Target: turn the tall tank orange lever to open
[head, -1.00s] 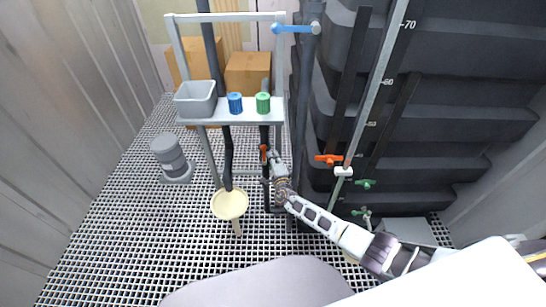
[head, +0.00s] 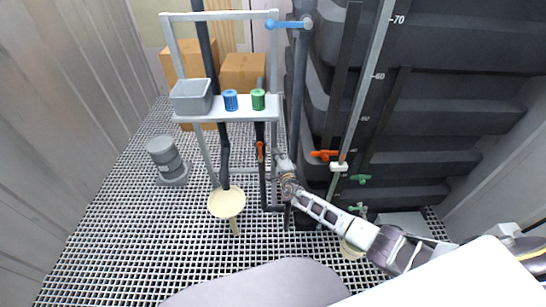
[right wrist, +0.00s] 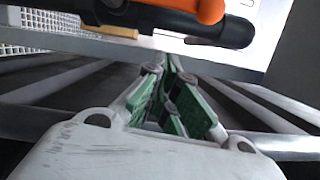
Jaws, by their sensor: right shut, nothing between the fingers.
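An orange lever (head: 260,150) sits on a dark vertical pipe below the shelf, its handle roughly upright along the pipe. A second orange lever (head: 323,155) lies about level beside the gauge of the big black tank (head: 440,100). My right gripper (head: 281,160) is shut and empty, just right of the upright lever and apart from it. In the right wrist view the green-padded fingers (right wrist: 168,75) are together, with an orange handle (right wrist: 210,8) on a black pipe beyond them at the top. My left gripper is not in view.
A shelf (head: 190,118) holds a grey bin (head: 192,97), a blue cap (head: 230,100) and a green cap (head: 258,99). A blue lever (head: 285,24) is above. Open grating (head: 110,220) lies left.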

